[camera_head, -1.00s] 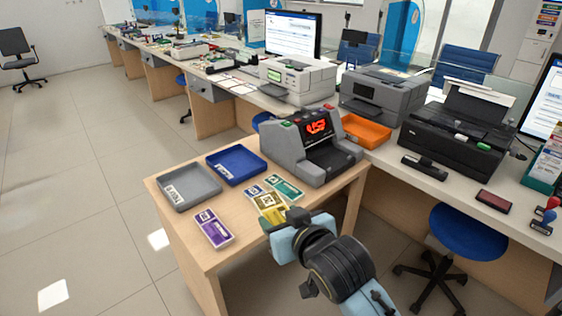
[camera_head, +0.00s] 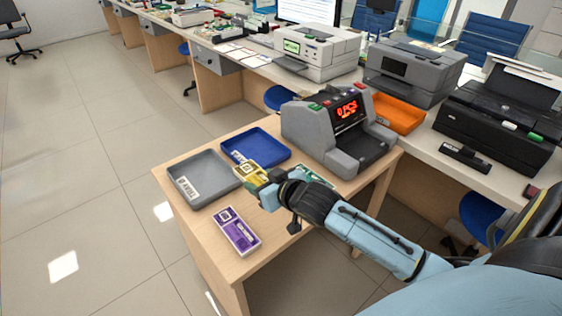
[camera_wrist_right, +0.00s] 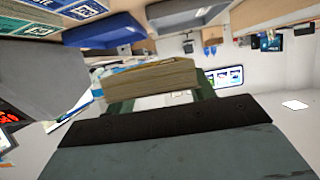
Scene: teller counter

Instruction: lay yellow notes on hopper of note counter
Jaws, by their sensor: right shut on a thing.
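The yellow notes (camera_head: 249,171) are a banded bundle held in my right gripper (camera_head: 260,181), raised over the desk near the two trays. In the right wrist view the bundle (camera_wrist_right: 150,76) lies between the jaws, its edge toward the camera. The grey note counter (camera_head: 318,130) stands on the desk to the right of the gripper, with a lit orange-red display (camera_head: 347,110). Its dark sloping front bed (camera_head: 372,151) is bare. My left gripper is out of view.
Purple notes (camera_head: 237,231) lie near the desk's front. Green notes (camera_head: 318,176) are partly hidden behind my right arm. The grey tray (camera_head: 198,195) and blue tray (camera_head: 256,158) look empty.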

